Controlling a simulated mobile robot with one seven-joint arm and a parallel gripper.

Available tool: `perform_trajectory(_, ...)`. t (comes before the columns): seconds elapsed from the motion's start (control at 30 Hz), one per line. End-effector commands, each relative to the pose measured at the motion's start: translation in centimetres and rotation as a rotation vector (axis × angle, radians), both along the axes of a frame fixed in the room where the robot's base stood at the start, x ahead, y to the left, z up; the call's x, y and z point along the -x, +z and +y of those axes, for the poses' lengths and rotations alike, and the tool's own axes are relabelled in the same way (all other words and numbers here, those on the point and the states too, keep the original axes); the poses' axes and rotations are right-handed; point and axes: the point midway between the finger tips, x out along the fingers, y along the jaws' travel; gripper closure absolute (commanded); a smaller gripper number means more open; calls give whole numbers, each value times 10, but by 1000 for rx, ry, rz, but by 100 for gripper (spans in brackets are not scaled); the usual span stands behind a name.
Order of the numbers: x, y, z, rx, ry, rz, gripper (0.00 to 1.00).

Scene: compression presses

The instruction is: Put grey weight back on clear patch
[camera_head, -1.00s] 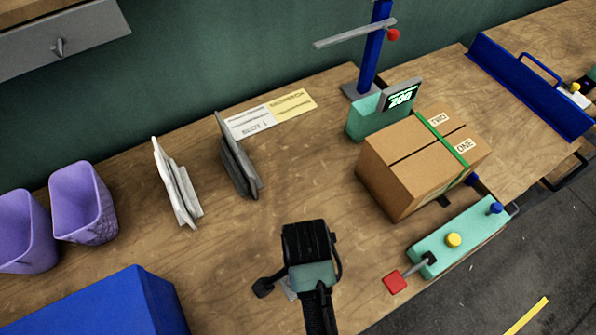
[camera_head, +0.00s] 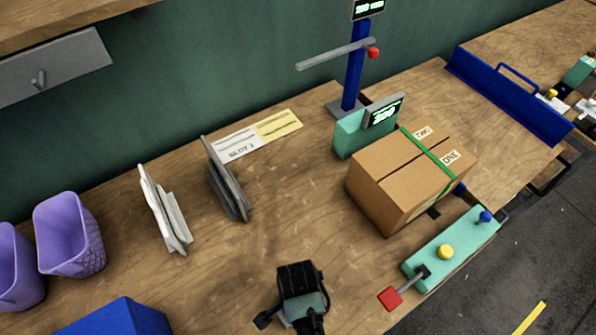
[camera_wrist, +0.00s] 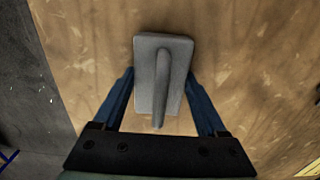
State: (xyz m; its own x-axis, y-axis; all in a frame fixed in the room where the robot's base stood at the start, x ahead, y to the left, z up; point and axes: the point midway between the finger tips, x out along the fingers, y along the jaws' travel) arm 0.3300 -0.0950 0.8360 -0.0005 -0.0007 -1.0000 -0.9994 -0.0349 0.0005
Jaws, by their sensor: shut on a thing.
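The grey weight (camera_wrist: 162,75) is a flat block with a raised ridge along its middle. In the wrist view it sits between the two blue fingers of my gripper (camera_wrist: 160,82), which is shut on it. Wood tabletop shows behind it; I cannot tell whether it touches the table. In the head view my gripper (camera_head: 300,295) is over the near part of the table, and the weight is mostly hidden under it. Bare wood (camera_head: 285,215) lies between my gripper, the dark grey upright plates (camera_head: 228,182) and the carton.
A carton (camera_head: 395,195) with a green strap stands right of my gripper, beside a teal control box (camera_head: 450,250). White upright plates (camera_head: 165,212), purple bins (camera_head: 70,235) and a blue bin (camera_head: 118,320) are at left. A blue post (camera_head: 354,65) stands behind.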

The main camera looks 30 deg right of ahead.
Motion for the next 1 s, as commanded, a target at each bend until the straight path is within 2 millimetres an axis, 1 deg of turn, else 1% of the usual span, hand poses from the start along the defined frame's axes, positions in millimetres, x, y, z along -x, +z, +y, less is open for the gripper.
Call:
perform_trajectory(0.07,-3,3,0,2,0,-7,100)
perform_trajectory(0.2,-3,-1,0,1,0,-6,100)
perform_trajectory(0.23,0,-3,0,0,0,0,24)
perform_trajectory(0.37,0,-3,0,0,0,0,0)
perform_trajectory(0.6,0,-2,0,0,0,0,0)
perform_trajectory(0.73,-1,7,0,0,0,-2,0)
perform_trajectory(0.87,-1,28,0,1,0,-4,0)
perform_trajectory(1.0,-1,59,0,1,-1,-5,0)
